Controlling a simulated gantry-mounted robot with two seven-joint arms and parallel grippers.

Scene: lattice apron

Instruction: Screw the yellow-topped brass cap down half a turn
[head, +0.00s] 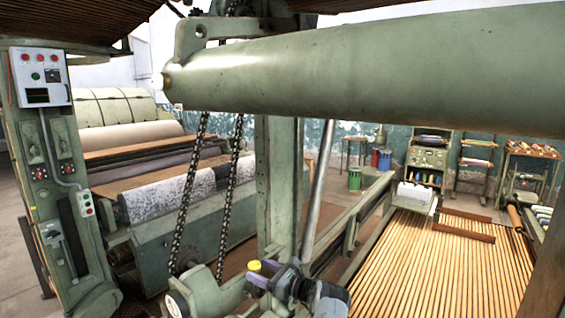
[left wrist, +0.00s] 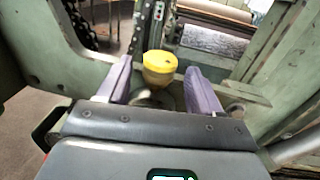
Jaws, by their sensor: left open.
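The yellow-topped brass cap (head: 255,266) sits on the green machine casting at the bottom centre of the head view. Its round yellow top (left wrist: 159,62) shows upright in the left wrist view; the brass part below is mostly hidden. My left gripper (head: 262,274) is open, with purple fingers beside the cap. In the left wrist view one finger of the left gripper (left wrist: 159,74) stands on each side of the cap, with a visible gap on both sides. I cannot tell how deep the fingertips reach. My right gripper is in neither view.
A large green roller (head: 370,75) crosses the upper head view. Chains (head: 190,195) hang left of a green upright post (head: 280,185). A slanted metal rod (head: 318,185) stands just right of the post. A slatted bed (head: 440,265) fills the lower right.

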